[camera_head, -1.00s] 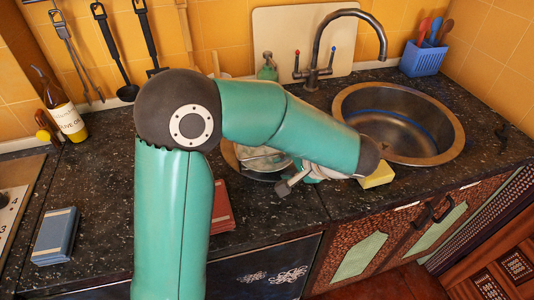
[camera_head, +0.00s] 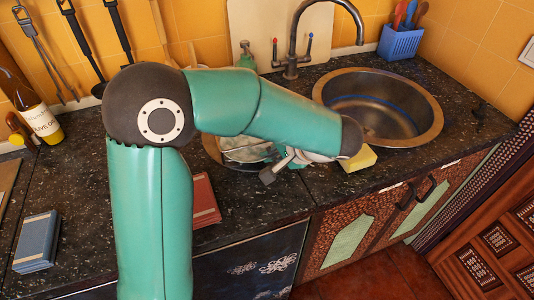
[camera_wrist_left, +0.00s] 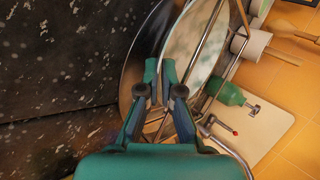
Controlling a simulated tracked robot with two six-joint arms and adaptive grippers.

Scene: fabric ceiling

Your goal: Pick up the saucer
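A pale round dish, which looks like the saucer, (camera_wrist_left: 205,40) stands tilted among metal wires in the left wrist view. In the head view, pale dishware (camera_head: 242,146) shows in a round rack behind my left arm, largely covered by it. My left gripper (camera_wrist_left: 160,72) has its fingertips close together at the near edge of the dish. I cannot tell whether they touch or grip it. In the head view, only part of the left gripper (camera_head: 285,165) shows, beside the rack. My right gripper is not in view.
A yellow sponge (camera_head: 359,159) lies just right of my left wrist, before the round sink (camera_head: 430,119). A red book (camera_head: 204,200) and blue book (camera_head: 36,240) lie on the counter. An oil bottle (camera_head: 40,120) stands at left. The tap (camera_head: 293,50) rises behind.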

